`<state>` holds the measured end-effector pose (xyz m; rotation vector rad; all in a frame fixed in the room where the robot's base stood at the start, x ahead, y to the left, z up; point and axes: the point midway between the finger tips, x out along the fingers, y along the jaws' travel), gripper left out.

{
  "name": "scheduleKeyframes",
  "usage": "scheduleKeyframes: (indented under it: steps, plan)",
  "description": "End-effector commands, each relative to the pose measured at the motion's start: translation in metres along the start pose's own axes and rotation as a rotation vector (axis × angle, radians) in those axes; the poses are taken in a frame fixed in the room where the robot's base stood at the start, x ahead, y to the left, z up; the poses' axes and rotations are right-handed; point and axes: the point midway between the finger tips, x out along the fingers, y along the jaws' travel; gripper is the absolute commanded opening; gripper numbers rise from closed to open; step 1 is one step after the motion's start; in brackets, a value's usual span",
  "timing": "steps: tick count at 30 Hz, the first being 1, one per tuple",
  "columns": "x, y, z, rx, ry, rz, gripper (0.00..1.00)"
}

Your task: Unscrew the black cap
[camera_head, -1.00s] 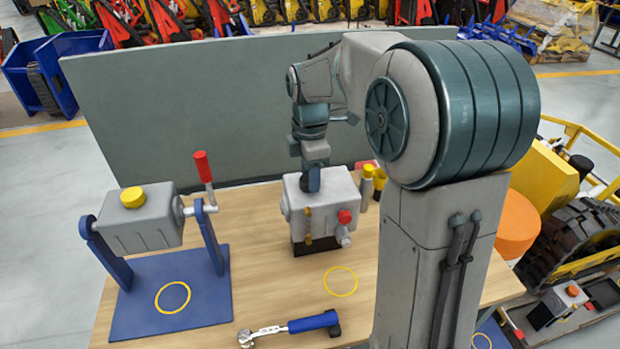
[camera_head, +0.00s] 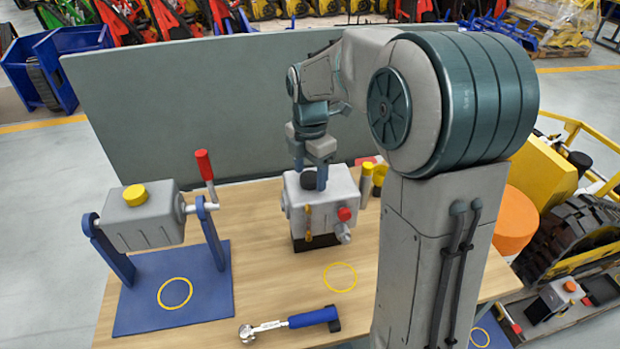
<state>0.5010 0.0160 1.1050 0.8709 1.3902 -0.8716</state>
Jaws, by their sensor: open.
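The black cap (camera_head: 309,182) sits on top of the grey housing box (camera_head: 331,195) near the back middle of the table. My gripper (camera_head: 311,174) points down over the box with its fingers apart. One finger is in front of the cap's right side and the other is by its back left. I cannot tell whether the fingers touch the cap, or how far it is turned on its thread.
A red knob, small levers and a pipe stick out of the box's front. Left stands a cranked grey box (camera_head: 140,218) with a yellow cap on a blue stand. A blue-handled wrench (camera_head: 290,324) lies at the front. A grey panel (camera_head: 200,100) stands behind.

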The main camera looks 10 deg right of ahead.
Motion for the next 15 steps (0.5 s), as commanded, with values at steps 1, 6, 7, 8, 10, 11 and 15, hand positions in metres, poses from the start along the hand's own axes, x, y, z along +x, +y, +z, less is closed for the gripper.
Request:
scheduleKeyframes:
  steps: [1, 6, 7, 8, 10, 11, 15]
  plan:
    - [-0.0003, 0.0001, 0.0000, 0.018, 0.000, 0.000, 0.62]
    - [-0.0005, 0.0001, 0.0001, 0.190, -0.001, 0.001, 0.62]
    - [-0.0005, 0.0001, 0.0001, 0.225, -0.001, 0.001, 0.62]
    - [-0.0005, 0.0002, -0.0001, 0.259, -0.001, 0.001, 0.62]
    - [-0.0005, 0.0002, -0.0002, 0.341, -0.001, 0.001, 0.62]
    - [-0.0005, 0.0002, -0.0001, 0.376, -0.001, 0.001, 0.62]
    - [-0.0005, 0.0001, 0.0001, 0.538, -0.001, 0.001, 0.62]
